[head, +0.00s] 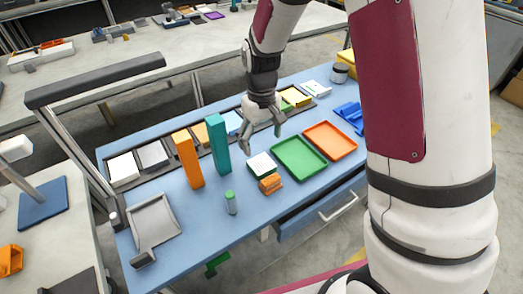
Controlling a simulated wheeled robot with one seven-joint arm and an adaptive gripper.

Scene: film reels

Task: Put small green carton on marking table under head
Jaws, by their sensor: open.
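A small carton with green sides and a whitish printed top (262,163) stands on the blue table (200,236), left of the green tray. It is likely the small green carton. My gripper (261,142) is open and empty, its fingers pointing down above and just behind this carton, apparently apart from it. A flat blue plate (43,203) lies on the left bench below a white head-like part (15,149). It may be the marking table, but I cannot tell for sure. The plate's top looks bare.
A small orange object (270,183) sits close before the carton. Tall orange (188,160) and teal (218,144) boxes stand left of my gripper. A green-capped cylinder (231,203), green tray (299,158), orange tray (330,141) and grey tray (154,220) share the table. A dark bar (95,80) rises behind.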

